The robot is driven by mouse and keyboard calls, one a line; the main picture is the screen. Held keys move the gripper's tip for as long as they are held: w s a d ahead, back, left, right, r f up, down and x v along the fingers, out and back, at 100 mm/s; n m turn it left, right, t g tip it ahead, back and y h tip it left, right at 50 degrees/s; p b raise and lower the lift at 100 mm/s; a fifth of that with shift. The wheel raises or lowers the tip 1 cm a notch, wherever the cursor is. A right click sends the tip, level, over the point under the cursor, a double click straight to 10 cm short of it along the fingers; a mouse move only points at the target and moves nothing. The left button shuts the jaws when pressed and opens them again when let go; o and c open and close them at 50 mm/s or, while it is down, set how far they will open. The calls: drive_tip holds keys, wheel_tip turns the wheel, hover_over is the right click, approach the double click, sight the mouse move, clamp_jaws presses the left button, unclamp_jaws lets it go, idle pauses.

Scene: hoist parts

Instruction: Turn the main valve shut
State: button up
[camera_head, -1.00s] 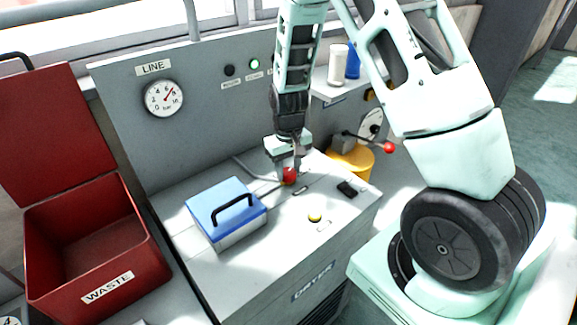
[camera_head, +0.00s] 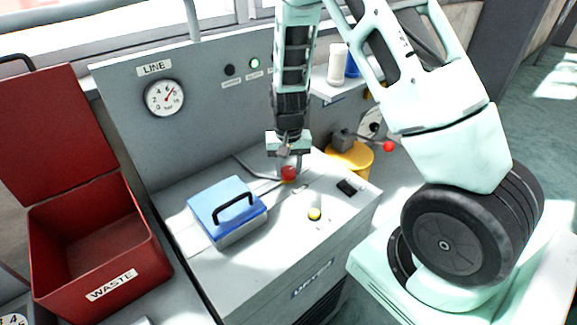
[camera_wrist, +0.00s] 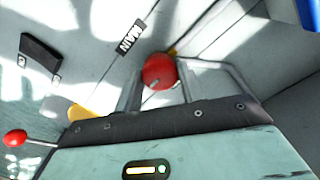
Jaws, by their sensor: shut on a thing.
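The main valve shows as a red ball knob (camera_head: 289,173) on the light grey bench top, right of the blue-lidded box. In the wrist view the red knob (camera_wrist: 158,71) sits between my two fingers, close to a label reading MAIN (camera_wrist: 131,37). My gripper (camera_head: 287,170) points down from above and is shut on this knob; it also shows in the wrist view (camera_wrist: 160,85). The valve's lever and pivot are mostly hidden by my fingers. A LINE gauge (camera_head: 164,98) on the panel has its needle toward the upper right.
A box with a blue lid and black handle (camera_head: 226,208) stands left of my gripper. A yellow button (camera_head: 314,214) and a black switch (camera_head: 347,187) are on the bench top. A second red-knobbed lever (camera_head: 388,147) is at right above a yellow cylinder (camera_head: 351,160). An open red WASTE bin (camera_head: 100,255) is at left.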

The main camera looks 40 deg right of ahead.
sight(288, 169)
drive_tip(key=shift+w, duration=0.1)
drive_tip(key=o, duration=1)
drive_tip(key=shift+r, duration=0.1)
wheel_tip(288, 169, up, 17)
drive_tip(key=shift+r+b, duration=0.15)
drive_tip(key=shift+b, duration=0.25)
